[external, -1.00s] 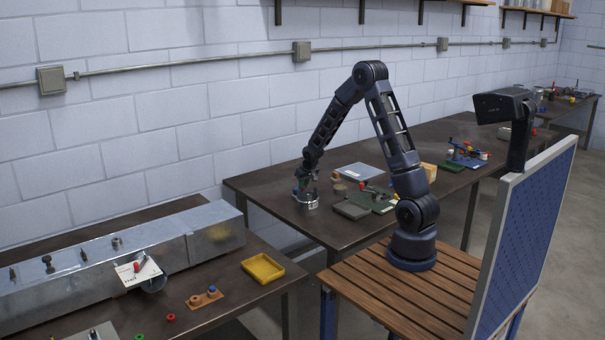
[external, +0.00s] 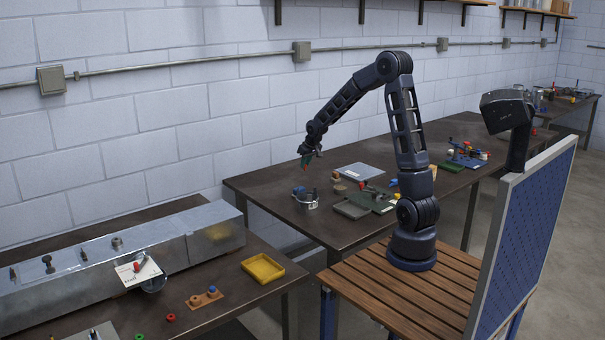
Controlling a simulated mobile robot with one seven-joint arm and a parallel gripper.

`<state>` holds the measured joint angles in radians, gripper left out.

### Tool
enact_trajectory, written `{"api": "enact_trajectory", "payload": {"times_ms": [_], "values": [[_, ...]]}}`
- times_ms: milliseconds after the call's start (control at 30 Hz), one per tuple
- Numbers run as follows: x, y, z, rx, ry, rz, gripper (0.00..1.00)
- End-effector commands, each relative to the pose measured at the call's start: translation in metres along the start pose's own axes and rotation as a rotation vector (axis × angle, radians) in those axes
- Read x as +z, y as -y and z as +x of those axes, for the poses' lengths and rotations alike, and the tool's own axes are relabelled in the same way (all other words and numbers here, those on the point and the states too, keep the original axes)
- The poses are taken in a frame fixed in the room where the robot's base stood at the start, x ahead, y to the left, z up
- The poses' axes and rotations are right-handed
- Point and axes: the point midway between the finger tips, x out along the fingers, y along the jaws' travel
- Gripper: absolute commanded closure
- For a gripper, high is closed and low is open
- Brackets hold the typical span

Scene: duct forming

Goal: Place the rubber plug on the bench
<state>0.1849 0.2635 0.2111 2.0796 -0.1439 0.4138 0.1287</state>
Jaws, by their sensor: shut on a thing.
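My gripper (external: 306,160) is raised above the dark bench (external: 262,183) at the back. It is shut on a small green and orange-red thing (external: 305,164); at this size I cannot tell for sure whether this is the rubber plug. A round metal cup (external: 311,205) stands on the bench below my gripper, apart from it. Something blue (external: 299,190) shows at the cup's rim. The fingertips are too small to make out clearly.
Right of the cup are small tan blocks (external: 338,189), a grey block (external: 350,210), a green board (external: 382,206) with parts and a pale plate (external: 360,170). The near bench holds a metal duct (external: 215,240) and yellow tray (external: 262,267). The back bench's left end is clear.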

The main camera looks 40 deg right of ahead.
Motion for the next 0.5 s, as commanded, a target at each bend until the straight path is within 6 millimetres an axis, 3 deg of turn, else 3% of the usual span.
{"api": "enact_trajectory", "payload": {"times_ms": [200, 500], "values": [[-0.019, 0.0, -0.044, 0.0, -0.004, 0.001, 1.0], [-0.03, 0.054, -0.035, -0.028, 0.003, -0.055, 1.0]]}}
